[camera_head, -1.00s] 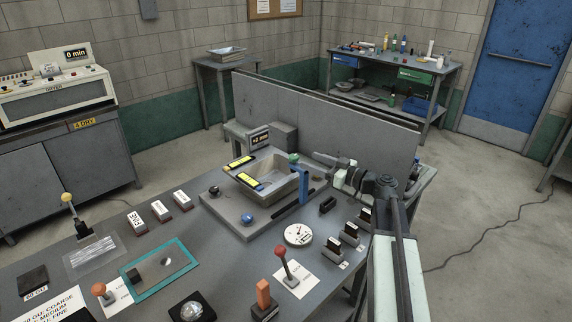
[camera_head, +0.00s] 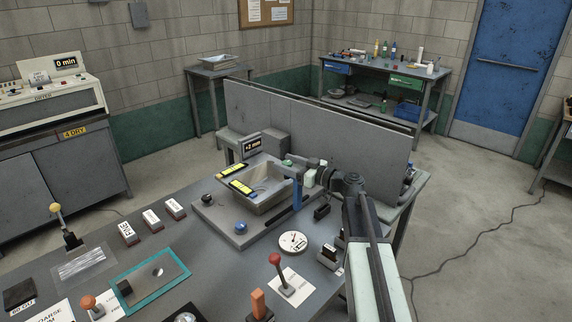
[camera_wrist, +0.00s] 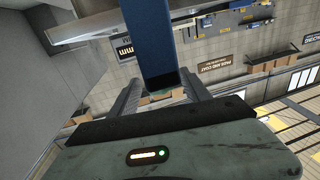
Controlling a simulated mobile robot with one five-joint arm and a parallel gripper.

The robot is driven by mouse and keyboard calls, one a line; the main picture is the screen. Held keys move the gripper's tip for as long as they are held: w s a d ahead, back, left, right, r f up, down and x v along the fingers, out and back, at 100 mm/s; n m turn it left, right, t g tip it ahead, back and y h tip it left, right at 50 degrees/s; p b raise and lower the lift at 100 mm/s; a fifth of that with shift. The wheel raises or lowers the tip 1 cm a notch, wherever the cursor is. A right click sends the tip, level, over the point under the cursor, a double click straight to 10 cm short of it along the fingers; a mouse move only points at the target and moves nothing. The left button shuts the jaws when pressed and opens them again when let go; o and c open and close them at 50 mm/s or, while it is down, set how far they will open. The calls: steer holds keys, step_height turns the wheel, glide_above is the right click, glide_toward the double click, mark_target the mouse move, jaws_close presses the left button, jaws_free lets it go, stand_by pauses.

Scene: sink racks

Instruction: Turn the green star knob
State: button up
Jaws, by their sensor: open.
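The green star knob (camera_head: 288,163) is small and partly hidden in the head view, at the top of a blue upright post (camera_head: 297,194) beside the grey sink basin (camera_head: 266,184). My gripper (camera_head: 301,171) is at the upper part of this post, coming from the right. In the wrist view, my gripper (camera_wrist: 158,82) has its two fingers spread apart, with the blue post (camera_wrist: 152,42) showing between and beyond them. I cannot make out the knob clearly there. I cannot tell whether either finger touches the post or knob.
A tall grey panel (camera_head: 330,125) stands behind the basin. A white dial (camera_head: 293,242), a red-topped lever (camera_head: 276,262) and dark blocks lie in front of my arm. A blue knob (camera_head: 241,227) sits on the basin's base plate.

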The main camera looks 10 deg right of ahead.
jaws_close()
steer(key=shift+s+h, duration=0.1)
steer(key=shift+h, duration=0.2)
steer(key=shift+m+t+h, duration=0.6)
steer(key=shift+m+t, duration=0.1)
steer(key=m+t+h, duration=0.1)
steer(key=m+h, duration=0.1)
steer(key=shift+s+a+t+h, duration=0.1)
steer(key=shift+t+h, duration=0.3)
steer(key=m+h, duration=0.2)
steer(key=h, duration=0.1)
steer(key=m+t+h, duration=0.1)
steer(key=m+h, duration=0.1)
steer(key=m+t+h, duration=0.1)
steer(key=h, duration=0.2)
steer(key=shift+w+m+h, duration=0.25)
steer(key=shift+m+h, duration=0.05)
steer(key=shift+m, duration=0.1)
steer(key=shift+h, duration=0.3)
